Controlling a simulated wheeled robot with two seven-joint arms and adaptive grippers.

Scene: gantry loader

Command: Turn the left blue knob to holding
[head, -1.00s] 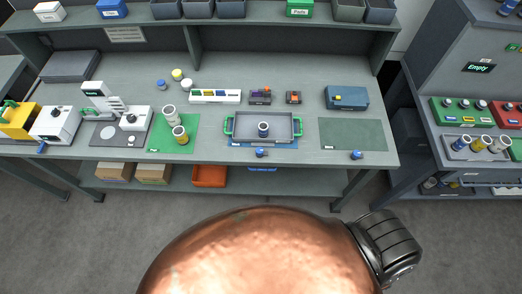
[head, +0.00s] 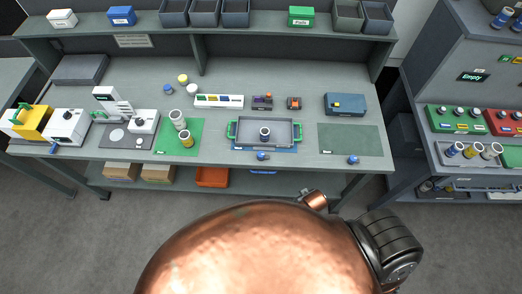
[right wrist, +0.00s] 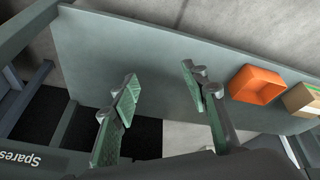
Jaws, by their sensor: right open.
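Two blue knobs sit on the front edge of the bench. The left blue knob (head: 262,156) is just in front of the grey tray with green handles (head: 283,146), and the right blue knob (head: 353,160) is below the green mat. Both are small, and their settings cannot be read. My right gripper (right wrist: 158,75) is open and empty in the right wrist view, with green finger pads apart. That view shows no knob. Neither gripper shows in the head view, and my left gripper is not seen.
The bench (head: 290,80) carries a white machine (head: 68,126), cylinders on a green mat (head: 165,145) and a blue case (head: 345,104). An orange bin (head: 212,177) stands on the shelf below and shows in the right wrist view (right wrist: 256,85). A rack stands at right.

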